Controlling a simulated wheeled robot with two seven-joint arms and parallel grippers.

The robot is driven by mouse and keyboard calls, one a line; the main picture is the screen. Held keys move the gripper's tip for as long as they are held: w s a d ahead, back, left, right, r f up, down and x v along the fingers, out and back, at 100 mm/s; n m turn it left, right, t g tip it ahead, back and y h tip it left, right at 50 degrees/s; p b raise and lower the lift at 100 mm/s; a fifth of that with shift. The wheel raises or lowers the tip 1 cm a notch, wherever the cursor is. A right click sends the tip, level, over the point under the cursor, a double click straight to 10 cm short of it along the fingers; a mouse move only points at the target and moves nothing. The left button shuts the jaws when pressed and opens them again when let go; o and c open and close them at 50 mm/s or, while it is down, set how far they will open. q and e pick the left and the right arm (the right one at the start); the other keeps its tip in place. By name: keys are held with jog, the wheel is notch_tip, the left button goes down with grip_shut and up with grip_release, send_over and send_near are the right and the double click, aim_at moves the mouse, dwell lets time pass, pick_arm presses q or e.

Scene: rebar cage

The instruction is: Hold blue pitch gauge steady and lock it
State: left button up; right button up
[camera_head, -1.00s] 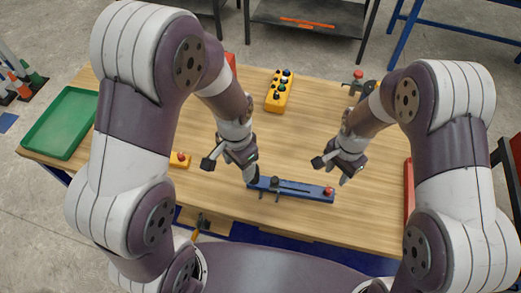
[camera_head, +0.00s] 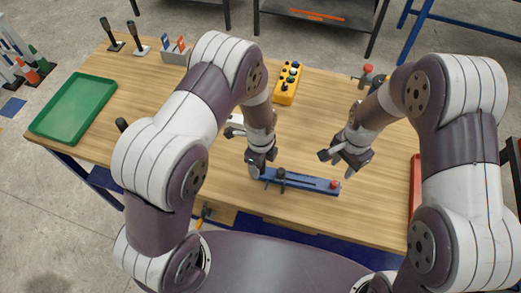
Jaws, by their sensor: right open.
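The blue pitch gauge (camera_head: 312,182) lies on the wooden table near its front edge. It is a long flat bar with a dark knob (camera_head: 281,174) left of its middle and a red knob (camera_head: 334,184) at its right end. My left gripper (camera_head: 257,172) is at the bar's left end, with its fingers down by it; whether they grip it is too small to tell. My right gripper (camera_head: 348,174) is open and empty, just above and right of the red knob, apart from the gauge.
A green tray (camera_head: 36,127) lies at the table's left. A yellow button box (camera_head: 288,85) is at the back middle. A red tray (camera_head: 415,190) lies at the right edge. Dark-handled tools (camera_head: 107,30) and a grey holder (camera_head: 176,54) stand at the back left. The table's middle right is clear.

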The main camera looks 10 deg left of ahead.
aim_at(335, 183)
pick_arm(q)
jog(key=shift+f, duration=1)
grip_shut()
pick_arm(e)
jog(key=shift+o, duration=0.7)
jog(key=shift+n, duration=0.6)
notch_tip(335, 183, down, 10)
jog(key=shift+f, duration=0.1)
grip_shut()
